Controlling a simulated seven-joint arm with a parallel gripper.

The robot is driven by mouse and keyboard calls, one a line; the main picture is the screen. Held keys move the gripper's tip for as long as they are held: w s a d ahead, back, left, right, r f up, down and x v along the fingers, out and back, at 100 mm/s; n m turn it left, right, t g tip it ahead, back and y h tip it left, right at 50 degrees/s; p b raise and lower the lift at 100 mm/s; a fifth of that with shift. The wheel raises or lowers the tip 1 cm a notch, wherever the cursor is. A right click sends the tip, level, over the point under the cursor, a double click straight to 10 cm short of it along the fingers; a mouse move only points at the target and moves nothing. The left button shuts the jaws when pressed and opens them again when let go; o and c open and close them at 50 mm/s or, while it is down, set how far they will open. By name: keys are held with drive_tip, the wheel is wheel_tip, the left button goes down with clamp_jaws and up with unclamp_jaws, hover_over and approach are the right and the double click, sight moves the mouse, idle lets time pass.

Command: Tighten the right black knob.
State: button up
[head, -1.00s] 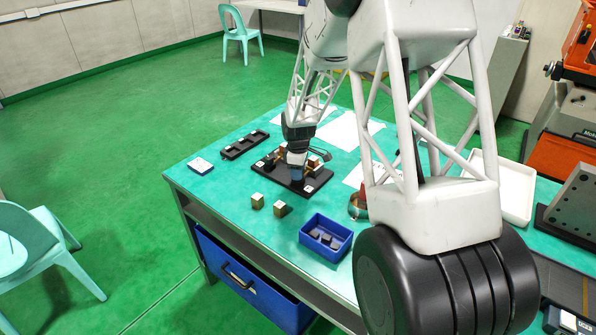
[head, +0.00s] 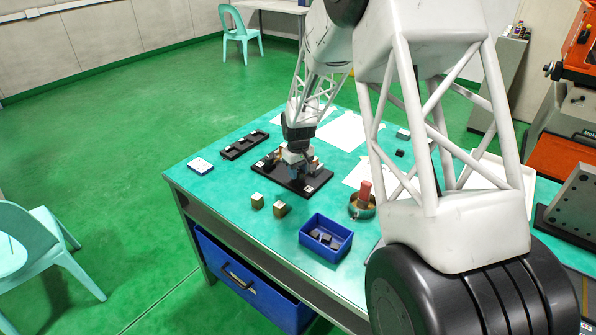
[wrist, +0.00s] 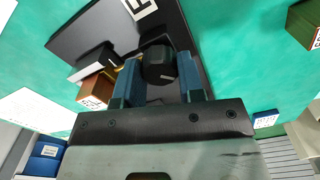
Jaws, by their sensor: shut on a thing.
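The black fixture plate (head: 312,190) lies on the table with white marker labels on it; it also shows in the wrist view (wrist: 65,38). My gripper (head: 296,170) reaches down over the plate. In the wrist view, my gripper's two blue fingers (wrist: 158,82) stand on either side of a black knob (wrist: 158,62) and are shut on it. An orange-brown block (wrist: 97,90) with a label and a black-and-white part (wrist: 93,63) sit left of the fingers. In the head view my gripper hides most of the fixture, so I cannot tell there which knob is held.
A blue bin (head: 327,252) with dark pieces and two small blocks (head: 257,201) stand in front of the plate. A round container (head: 357,211) with a red block (head: 365,192) stands to the right. A black slotted rack (head: 244,145) lies at the left.

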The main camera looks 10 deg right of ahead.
sight(299, 172)
drive_tip(key=m, duration=1.3)
drive_tip(key=shift+d, duration=0.1)
idle(0.4)
drive_tip(key=o, duration=0.9)
drive_tip(key=shift+r, duration=0.1)
drive_tip(key=shift+r, duration=3.85)
